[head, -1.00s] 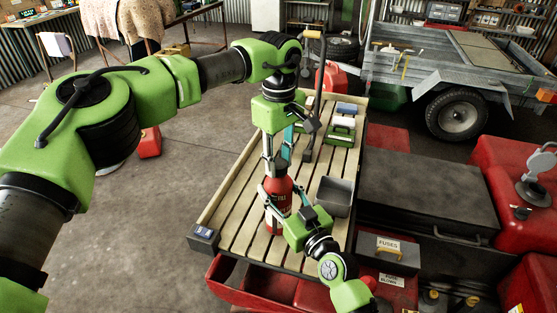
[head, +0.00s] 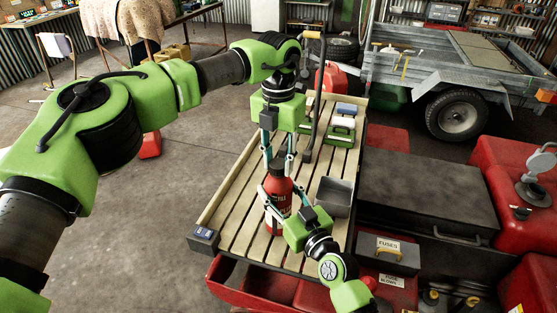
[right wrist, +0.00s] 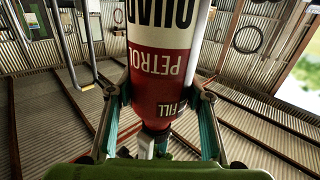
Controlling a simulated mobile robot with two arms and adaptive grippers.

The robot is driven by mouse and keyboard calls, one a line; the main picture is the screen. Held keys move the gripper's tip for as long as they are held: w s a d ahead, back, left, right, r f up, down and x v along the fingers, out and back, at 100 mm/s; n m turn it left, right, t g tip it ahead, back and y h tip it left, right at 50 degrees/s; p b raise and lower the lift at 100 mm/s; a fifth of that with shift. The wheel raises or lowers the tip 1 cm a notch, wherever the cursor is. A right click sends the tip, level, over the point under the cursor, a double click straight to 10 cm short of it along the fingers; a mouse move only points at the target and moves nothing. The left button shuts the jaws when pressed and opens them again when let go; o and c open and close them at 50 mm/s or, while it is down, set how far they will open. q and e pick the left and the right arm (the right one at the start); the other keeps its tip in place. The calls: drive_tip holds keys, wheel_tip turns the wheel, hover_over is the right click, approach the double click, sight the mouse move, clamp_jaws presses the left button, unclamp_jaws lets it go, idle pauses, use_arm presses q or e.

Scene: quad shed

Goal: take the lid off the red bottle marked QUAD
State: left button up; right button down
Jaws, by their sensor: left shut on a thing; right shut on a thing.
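The red bottle (head: 277,190) stands upright on the slatted wooden rack, with a white and black label band. In the right wrist view the bottle (right wrist: 163,62) appears upside down, with QUAD, PETROL and FILL readable. Its dark lid (head: 277,165) is on top. My left gripper (head: 278,161) points down from above and is shut on the lid, one finger on each side. My right gripper (head: 279,209) comes from the lower right and is shut on the bottle's body. Its fingers flank the bottle in the right wrist view (right wrist: 160,108).
A grey open bin (head: 334,196) stands right of the bottle on the slatted rack (head: 236,213). A green box (head: 341,134) and a dark upright lever (head: 316,100) are behind.

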sight(278, 163)
use_arm(q)
drive_tip(key=n, duration=0.5)
drive_tip(key=shift+w+r+n, duration=0.1)
drive_tip(key=shift+n, duration=0.2)
use_arm(e)
drive_tip(key=shift+a, duration=0.1)
use_arm(q)
drive_tip(key=n, duration=0.5)
drive_tip(key=shift+r, duration=0.1)
drive_tip(key=shift+r, duration=0.9)
use_arm(e)
drive_tip(key=shift+f, duration=0.1)
use_arm(q)
drive_tip(key=shift+r, duration=0.15)
drive_tip(key=shift+r, duration=1.95)
use_arm(e)
drive_tip(key=c, duration=1)
unclamp_jaws()
